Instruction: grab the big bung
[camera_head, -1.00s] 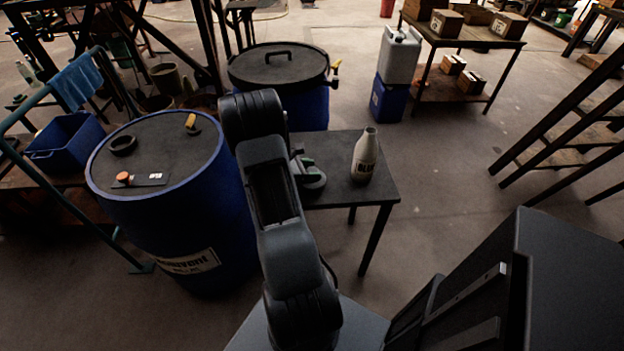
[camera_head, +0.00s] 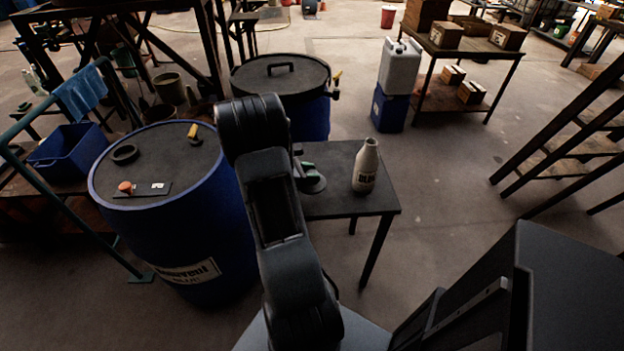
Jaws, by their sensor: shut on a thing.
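The blue drum (camera_head: 195,235) with a dark top stands at left. On its top are a thick black ring-shaped piece (camera_head: 125,154), a small orange-red cap (camera_head: 125,187) beside a dark plate with a white label, and a yellow-handled fitting (camera_head: 194,134) near the far rim. I cannot tell for sure which of these, if any, is the big bung. My arm rises through the middle of the picture and hides what is behind it. My gripper and anything in it are not clearly seen.
A dark table (camera_head: 343,203) right of my arm holds a cream bottle (camera_head: 366,168) and a dark round-based thing (camera_head: 311,181), partly hidden. A second lidded drum (camera_head: 281,72) stands behind. A teal rail (camera_head: 65,205) passes left of the near drum. Floor right of the table is clear.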

